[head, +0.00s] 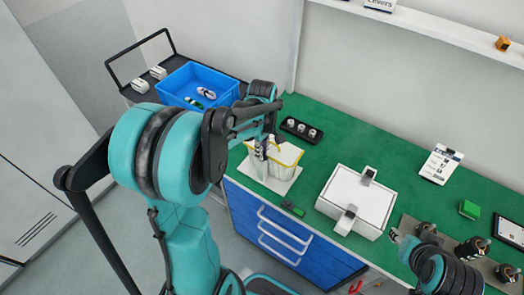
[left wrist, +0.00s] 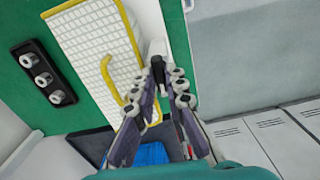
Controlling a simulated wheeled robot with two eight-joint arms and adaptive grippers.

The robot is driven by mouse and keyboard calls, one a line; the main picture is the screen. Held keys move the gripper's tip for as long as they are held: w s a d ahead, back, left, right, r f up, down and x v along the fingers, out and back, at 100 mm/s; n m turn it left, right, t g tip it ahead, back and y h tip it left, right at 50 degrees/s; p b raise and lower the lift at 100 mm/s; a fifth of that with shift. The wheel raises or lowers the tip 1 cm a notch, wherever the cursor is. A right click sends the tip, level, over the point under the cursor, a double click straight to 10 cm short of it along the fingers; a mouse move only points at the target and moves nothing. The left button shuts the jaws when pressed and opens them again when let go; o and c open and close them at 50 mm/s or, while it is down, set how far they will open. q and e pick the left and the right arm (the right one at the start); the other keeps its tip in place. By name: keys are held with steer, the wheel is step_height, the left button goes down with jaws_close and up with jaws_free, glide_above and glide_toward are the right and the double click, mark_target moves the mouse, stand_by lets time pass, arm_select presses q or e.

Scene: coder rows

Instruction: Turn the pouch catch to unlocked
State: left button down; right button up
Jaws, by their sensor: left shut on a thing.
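The pouch (head: 289,155) is white with yellow edging and stands on a white plate (head: 284,186) at the left end of the green bench. In the left wrist view, its white gridded face (left wrist: 95,45) and a yellow loop show. My left gripper (head: 262,152) is at the pouch's left side, reaching down. In the wrist view, the fingertips of my left gripper (left wrist: 167,74) close on a dark catch (left wrist: 157,48) beside the pouch's edge. The fingers partly hide the catch, so its turn position is unclear. My right gripper (head: 402,240) is low at the right, away from the pouch; its jaw is unclear.
A black strip with white knobs (head: 301,130) lies behind the pouch. A white box with grey clips (head: 357,202) stands to its right. A small green item (head: 292,208) lies near the front edge. Dark cylinders (head: 472,249) stand far right. A blue bin (head: 198,82) sits on a cart.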

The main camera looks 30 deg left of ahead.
arm_select(q)
steer(key=shift+n, duration=0.4)
steer(key=c, duration=1.6)
jaws_free()
steer(key=shift+o, duration=0.2)
step_height(320, 180, up, 12)
